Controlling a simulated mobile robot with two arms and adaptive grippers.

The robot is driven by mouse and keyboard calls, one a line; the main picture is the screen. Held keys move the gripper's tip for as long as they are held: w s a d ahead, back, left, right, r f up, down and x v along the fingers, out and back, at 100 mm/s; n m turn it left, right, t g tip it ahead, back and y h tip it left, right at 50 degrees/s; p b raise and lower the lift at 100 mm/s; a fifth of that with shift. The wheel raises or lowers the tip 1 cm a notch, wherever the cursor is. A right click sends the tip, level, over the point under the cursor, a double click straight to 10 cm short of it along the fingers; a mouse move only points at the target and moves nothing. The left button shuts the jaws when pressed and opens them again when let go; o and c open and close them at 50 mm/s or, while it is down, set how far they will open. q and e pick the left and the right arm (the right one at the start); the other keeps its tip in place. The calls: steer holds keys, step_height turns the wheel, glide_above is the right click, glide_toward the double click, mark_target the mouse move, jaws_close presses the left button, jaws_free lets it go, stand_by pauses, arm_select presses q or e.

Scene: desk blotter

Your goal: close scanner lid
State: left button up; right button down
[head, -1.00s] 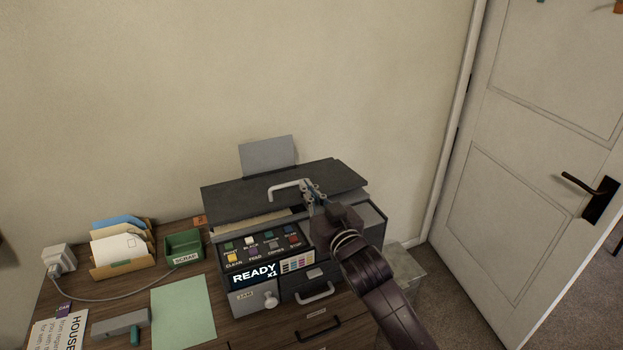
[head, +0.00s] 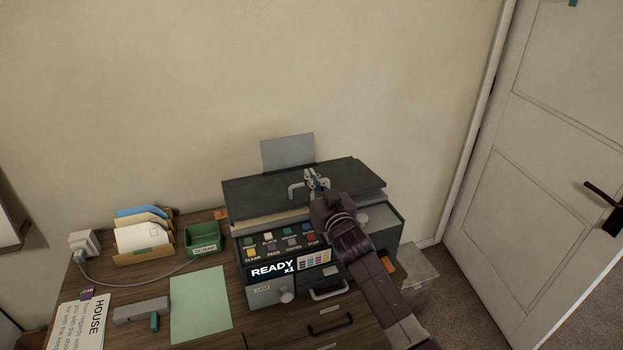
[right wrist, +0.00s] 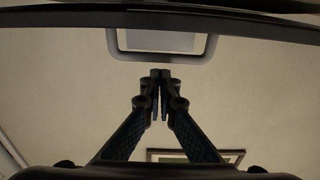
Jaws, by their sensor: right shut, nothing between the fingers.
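The scanner lid (head: 258,190) is a dark flat slab on top of the printer-scanner (head: 333,254). A pale strip shows below its front edge, so it appears slightly raised. A light grey handle (head: 294,192) is on the lid's front. My right gripper (head: 312,174) is at the handle, overlapping its right part in the head view. In the right wrist view, the shut, empty fingers (right wrist: 161,75) point toward the handle (right wrist: 160,56) and lid edge (right wrist: 60,19). I cannot tell whether they touch it. My left gripper is out of view.
On the desk, left of the machine, are a green scrap tray (head: 203,240), an envelope holder (head: 142,243), a green sheet (head: 202,308) and a grey stapler-like tool (head: 142,311). A grey sheet (head: 287,152) stands behind the lid. A door (head: 540,170) is at the right.

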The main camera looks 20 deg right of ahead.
steer(key=shift+s+f, duration=0.2)
steer(key=shift+f, duration=0.1)
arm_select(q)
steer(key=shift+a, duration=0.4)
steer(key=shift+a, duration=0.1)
arm_select(e)
steer(key=f, duration=0.1)
steer(key=f+b, duration=0.1)
steer(key=shift+s+f, duration=0.3)
steer(key=shift+s, duration=0.1)
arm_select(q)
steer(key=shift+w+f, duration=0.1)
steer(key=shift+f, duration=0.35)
arm_select(e)
steer(key=shift+s+f, duration=0.15)
steer(key=shift+f, duration=0.15)
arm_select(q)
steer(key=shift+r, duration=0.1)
